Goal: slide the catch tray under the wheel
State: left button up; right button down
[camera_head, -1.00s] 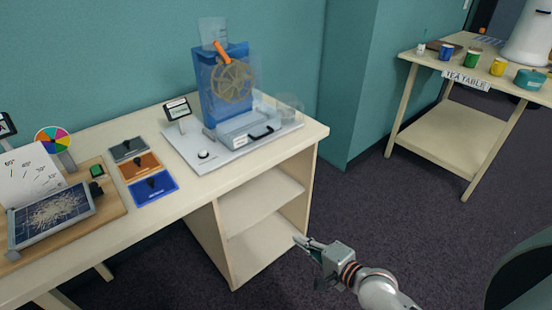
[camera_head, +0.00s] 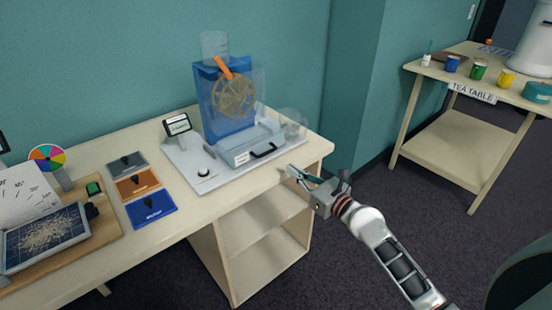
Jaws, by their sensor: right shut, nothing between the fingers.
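The wheel (camera_head: 234,97) is a tan spoked disc in a blue, clear-fronted stand (camera_head: 207,95) with an orange chute on top. The catch tray (camera_head: 243,155) is a clear grey box with a black handle (camera_head: 263,150), low at the front of the stand, on a white base board (camera_head: 193,175). How far it sits under the wheel I cannot tell. My right gripper (camera_head: 298,175) is shut and empty at the table's front edge, right of and nearer than the handle, apart from it. My left gripper is out of view.
A small display (camera_head: 177,124) and a knob (camera_head: 203,172) are on the board's left. Grey, orange and blue panels (camera_head: 150,207) lie farther left. A clear round vessel (camera_head: 292,122) stands right of the wheel. The tea table (camera_head: 436,152) is apart at right.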

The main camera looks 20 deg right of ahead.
aim_at(267, 152)
jog(key=b+x, duration=0.1)
jog(key=x, duration=0.6)
jog(key=shift+w+f, duration=0.15)
jog(key=shift+w+a, duration=0.2)
jog(key=shift+w, duration=0.35)
jog(key=shift+w, duration=0.1)
jog(key=b+x, duration=0.1)
jog(key=x, duration=0.5)
jog(key=shift+w+a, duration=0.15)
jog(key=shift+w, duration=0.2)
jog(key=shift+s, duration=0.1)
